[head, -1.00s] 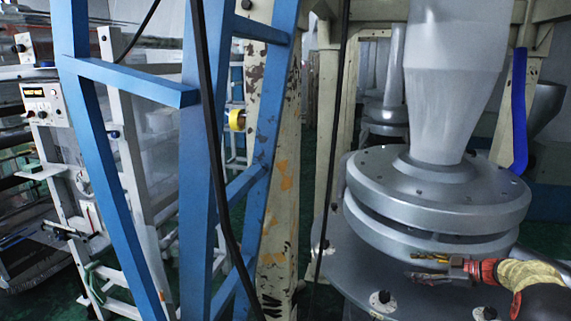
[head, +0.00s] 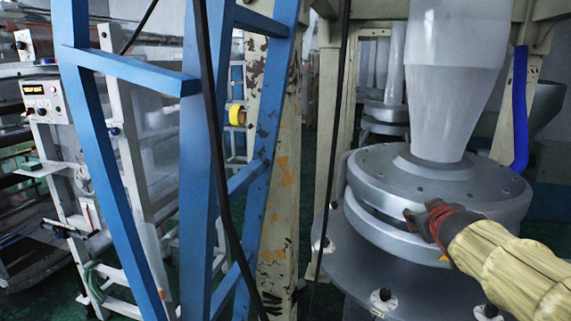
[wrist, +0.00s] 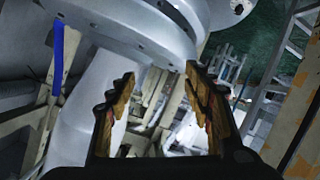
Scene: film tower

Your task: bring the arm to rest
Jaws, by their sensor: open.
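My gripper (head: 408,219) is at the right in the head view, in front of the side of the round grey metal die head (head: 440,190). In the wrist view my gripper (wrist: 165,110) has its two jagged fingers spread apart, with nothing between them. The die head (wrist: 150,22) fills the top of that view, beyond the fingers. Whether the gripper touches the die head cannot be told.
A blue ladder-like frame (head: 195,130) stands at the left, with a dark cable (head: 213,150) hanging before it. A worn cream post (head: 283,190) stands beside it. A control box (head: 45,101) is at the far left. A translucent film column (head: 450,80) rises from the die head.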

